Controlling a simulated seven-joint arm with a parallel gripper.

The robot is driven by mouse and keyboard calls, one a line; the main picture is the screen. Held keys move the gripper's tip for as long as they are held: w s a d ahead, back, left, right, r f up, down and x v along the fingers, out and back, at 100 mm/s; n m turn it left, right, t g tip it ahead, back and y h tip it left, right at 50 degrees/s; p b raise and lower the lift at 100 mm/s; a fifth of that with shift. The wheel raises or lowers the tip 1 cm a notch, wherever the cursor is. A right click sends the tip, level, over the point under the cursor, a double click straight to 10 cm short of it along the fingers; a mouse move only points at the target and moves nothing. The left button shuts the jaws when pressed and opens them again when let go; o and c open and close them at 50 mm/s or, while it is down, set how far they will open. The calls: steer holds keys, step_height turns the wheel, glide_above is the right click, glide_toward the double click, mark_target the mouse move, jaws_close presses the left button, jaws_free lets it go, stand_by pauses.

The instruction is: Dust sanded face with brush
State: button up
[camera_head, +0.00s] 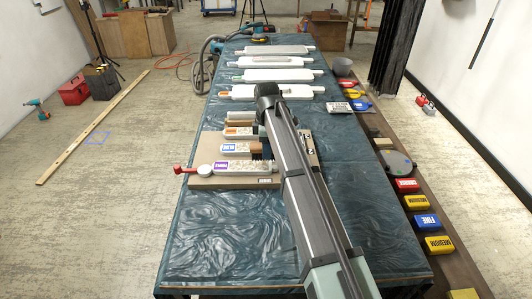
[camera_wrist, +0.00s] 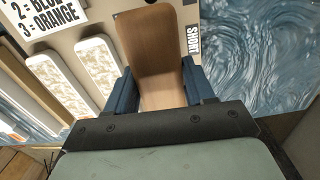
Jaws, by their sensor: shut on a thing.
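My gripper (camera_wrist: 163,88) is shut on a wooden piece, probably the brush (camera_wrist: 155,45), its dark blue fingers on either side. In the head view my arm covers much of the grip. The tan board (camera_head: 235,182) lies on the table and bears pale relief strips with purple (camera_head: 221,166), blue (camera_head: 228,149) and orange (camera_head: 232,132) labels. In the wrist view two pale textured strips (camera_wrist: 98,70) lie left of the brush. I cannot tell which face is sanded.
The table has a glossy teal cover (camera_head: 225,235), clear in front of the board. White panels (camera_head: 265,92) lie in a row behind. A red-ended tool (camera_head: 180,169) sticks out left.

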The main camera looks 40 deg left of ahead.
steer(key=shift+r, duration=1.9)
